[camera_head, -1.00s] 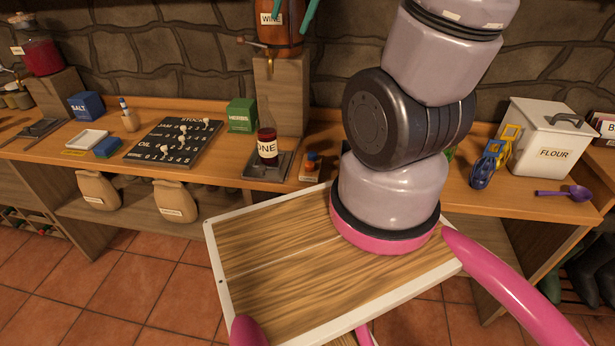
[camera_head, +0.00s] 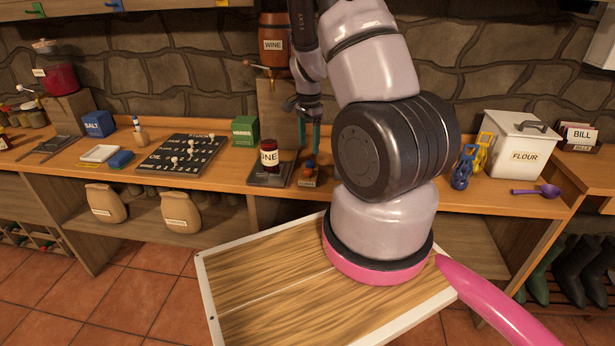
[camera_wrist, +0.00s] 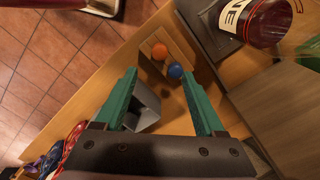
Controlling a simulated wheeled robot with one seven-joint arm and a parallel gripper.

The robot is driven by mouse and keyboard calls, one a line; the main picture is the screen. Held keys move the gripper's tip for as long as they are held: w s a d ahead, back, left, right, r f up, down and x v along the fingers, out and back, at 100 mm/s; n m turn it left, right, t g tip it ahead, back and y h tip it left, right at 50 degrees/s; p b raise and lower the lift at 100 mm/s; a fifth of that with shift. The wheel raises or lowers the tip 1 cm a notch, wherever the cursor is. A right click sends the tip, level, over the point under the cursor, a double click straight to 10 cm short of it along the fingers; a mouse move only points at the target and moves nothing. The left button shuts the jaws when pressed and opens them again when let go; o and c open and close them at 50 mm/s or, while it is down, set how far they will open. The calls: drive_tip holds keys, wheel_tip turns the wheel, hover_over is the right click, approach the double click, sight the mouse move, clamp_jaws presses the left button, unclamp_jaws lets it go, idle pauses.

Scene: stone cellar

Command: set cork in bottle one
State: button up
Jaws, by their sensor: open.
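The bottle marked ONE (camera_head: 268,157), with dark red contents, stands upright on a dark plate on the counter. Its label and body also show at the top right of the wrist view (camera_wrist: 268,22). Just right of it is a small wooden holder (camera_head: 307,183) with an orange and a blue round-topped piece; I cannot tell whether these are corks. In the wrist view the orange piece (camera_wrist: 160,51) and blue piece (camera_wrist: 175,71) lie ahead of and between the fingertips. My gripper (camera_head: 309,140) points down above the holder, teal fingers apart and empty.
A wine barrel (camera_head: 273,45) sits on a wooden stand behind the bottle. A grey open box (camera_wrist: 145,105) shows between my fingers. A green herbs box (camera_head: 245,130) and a dark stock board (camera_head: 183,155) are to the left; a flour bin (camera_head: 520,150) is at right.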

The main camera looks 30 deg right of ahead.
sight(308, 169)
wheel_tip(308, 169, down, 9)
drive_tip(key=shift+a+r, duration=0.1)
drive_tip(key=shift+a, duration=0.05)
clamp_jaws()
idle(0.4)
